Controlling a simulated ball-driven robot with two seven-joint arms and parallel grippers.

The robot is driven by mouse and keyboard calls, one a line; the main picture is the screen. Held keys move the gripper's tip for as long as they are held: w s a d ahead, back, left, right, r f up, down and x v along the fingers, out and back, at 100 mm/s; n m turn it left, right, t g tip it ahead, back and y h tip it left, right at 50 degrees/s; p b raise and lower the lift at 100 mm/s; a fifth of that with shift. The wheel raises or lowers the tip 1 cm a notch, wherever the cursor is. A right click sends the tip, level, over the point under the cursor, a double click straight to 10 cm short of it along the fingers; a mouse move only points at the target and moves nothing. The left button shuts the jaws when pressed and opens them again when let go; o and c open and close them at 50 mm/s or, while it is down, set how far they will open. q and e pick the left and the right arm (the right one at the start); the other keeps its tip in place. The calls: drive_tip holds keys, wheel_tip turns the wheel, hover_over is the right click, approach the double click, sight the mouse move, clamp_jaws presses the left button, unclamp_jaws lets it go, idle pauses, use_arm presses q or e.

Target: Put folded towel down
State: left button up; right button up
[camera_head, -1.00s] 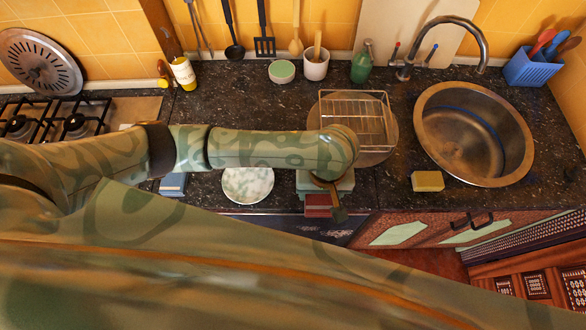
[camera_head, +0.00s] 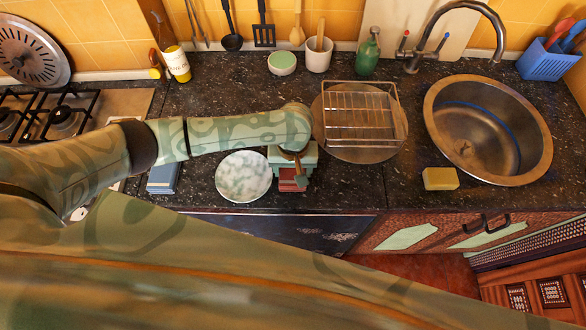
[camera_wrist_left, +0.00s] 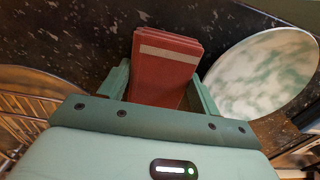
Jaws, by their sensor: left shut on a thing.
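A red folded towel (camera_head: 290,182) with a pale stripe is held by my left gripper (camera_head: 292,167), just right of the marbled plate and over the front part of the dark counter. The left wrist view shows the towel (camera_wrist_left: 165,68) between the two green fingers, with the gripper shut on it. Whether its underside touches the counter cannot be told. A blue folded cloth or similar flat item (camera_head: 162,178) lies left of the plate. My right gripper is not in view.
The marbled plate (camera_head: 243,176) is close beside the towel; it also shows in the wrist view (camera_wrist_left: 262,75). A wire rack (camera_head: 360,115) on a round board stands to the right. A yellow sponge (camera_head: 440,179) lies before the sink (camera_head: 488,130). Counter between towel and sponge is clear.

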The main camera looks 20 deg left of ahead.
sight(293, 171)
use_arm(q)
drive_tip(key=o, duration=0.6)
wheel_tip(293, 171, up, 12)
drive_tip(key=p, duration=0.5)
drive_tip(key=shift+s+d+r, duration=0.1)
